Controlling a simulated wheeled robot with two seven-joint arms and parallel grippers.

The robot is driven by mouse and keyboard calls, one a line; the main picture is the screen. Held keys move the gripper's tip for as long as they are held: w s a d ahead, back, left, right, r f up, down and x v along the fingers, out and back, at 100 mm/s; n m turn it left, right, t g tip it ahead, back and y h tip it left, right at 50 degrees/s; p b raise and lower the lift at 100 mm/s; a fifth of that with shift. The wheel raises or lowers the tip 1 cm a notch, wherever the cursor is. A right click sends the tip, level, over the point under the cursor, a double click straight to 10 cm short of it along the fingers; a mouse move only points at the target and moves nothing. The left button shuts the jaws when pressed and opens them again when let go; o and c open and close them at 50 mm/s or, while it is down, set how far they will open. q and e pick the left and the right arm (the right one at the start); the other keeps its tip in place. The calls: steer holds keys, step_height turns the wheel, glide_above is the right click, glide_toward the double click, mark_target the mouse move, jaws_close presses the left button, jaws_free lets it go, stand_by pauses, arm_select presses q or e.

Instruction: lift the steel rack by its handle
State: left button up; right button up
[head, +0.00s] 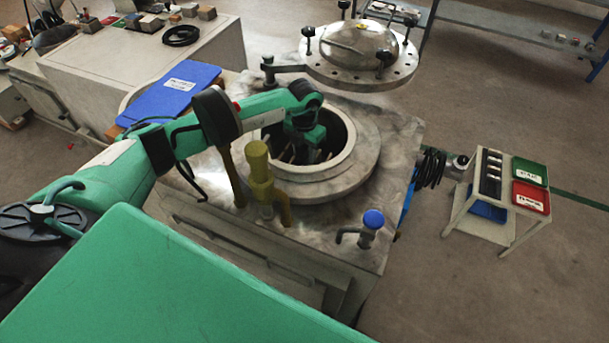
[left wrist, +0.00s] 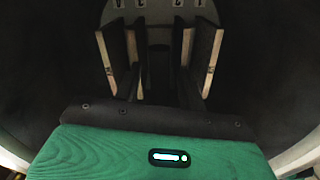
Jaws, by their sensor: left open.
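The steel rack is mostly hidden inside the round opening of the metal vessel (head: 362,178). My left gripper (head: 304,155) reaches down into that opening from the left, and its fingertips are in shadow. In the left wrist view, my left gripper (left wrist: 160,62) has its two fingers apart. A dark upright shape stands between them, too dim to tell whether it is the rack's handle. Beyond the fingertips, a grey curved piece (left wrist: 150,15) carries several small white labels; I cannot tell whether it belongs to the rack. My right gripper is not in view.
The vessel's domed lid (head: 360,45) with black knobs is swung to the back. A yellow valve (head: 262,180) and a blue-capped tap (head: 372,222) stand in front of the opening. A blue board (head: 172,92) lies left. A small trolley (head: 497,195) stands right.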

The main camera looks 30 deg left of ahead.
arm_select(q)
jaws_close()
stand_by(1.2)
steer(key=shift+w+r, duration=0.1)
steer(key=shift+r, duration=0.05)
